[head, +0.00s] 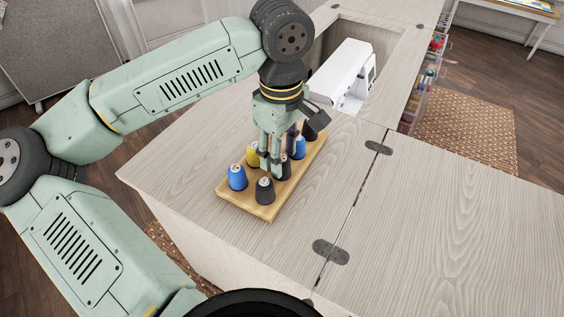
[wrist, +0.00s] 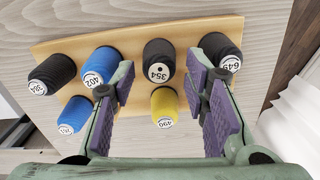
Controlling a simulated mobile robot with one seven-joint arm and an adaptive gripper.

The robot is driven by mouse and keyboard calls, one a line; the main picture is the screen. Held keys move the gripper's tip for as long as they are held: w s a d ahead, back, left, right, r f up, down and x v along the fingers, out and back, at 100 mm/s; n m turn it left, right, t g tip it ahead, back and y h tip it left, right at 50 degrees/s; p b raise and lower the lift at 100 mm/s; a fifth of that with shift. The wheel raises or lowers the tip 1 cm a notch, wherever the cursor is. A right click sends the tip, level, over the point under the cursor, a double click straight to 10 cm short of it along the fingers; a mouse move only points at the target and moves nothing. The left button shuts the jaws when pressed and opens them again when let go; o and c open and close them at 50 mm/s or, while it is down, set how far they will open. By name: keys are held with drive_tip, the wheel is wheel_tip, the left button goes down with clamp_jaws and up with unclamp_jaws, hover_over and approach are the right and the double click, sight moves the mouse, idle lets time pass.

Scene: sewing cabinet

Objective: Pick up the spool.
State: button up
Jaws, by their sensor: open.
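Several thread spools stand on a wooden board (head: 262,212). In the wrist view, a black spool marked 354 (wrist: 158,52) is between my gripper's (wrist: 160,66) purple-padded fingers, with gaps on both sides. A yellow spool marked 490 (wrist: 164,104) is also between the fingers, nearer the camera. A blue spool marked 402 (wrist: 97,63) is just outside the left finger. A black spool marked 649 (wrist: 221,46) is beside the right finger. In the head view, my open gripper (head: 270,168) points down among the spools and partly hides them. Which spool is meant is unclear.
Another black spool (wrist: 54,70) and a second blue one (wrist: 76,113) stand at the board's left in the wrist view. A white sewing machine (head: 343,75) stands in a recess behind. The cabinet top (head: 460,200) at right is clear.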

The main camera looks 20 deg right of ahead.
drive_tip(key=shift+f, duration=1.4)
drive_tip(key=shift+c, duration=0.2)
drive_tip(key=c, duration=0.6)
drive_tip(key=shift+r, duration=0.1)
wheel_tip(320, 180, up, 10)
drive_tip(key=shift+f+b, duration=0.1)
drive_tip(key=shift+b, duration=0.45)
drive_tip(key=shift+w, duration=0.1)
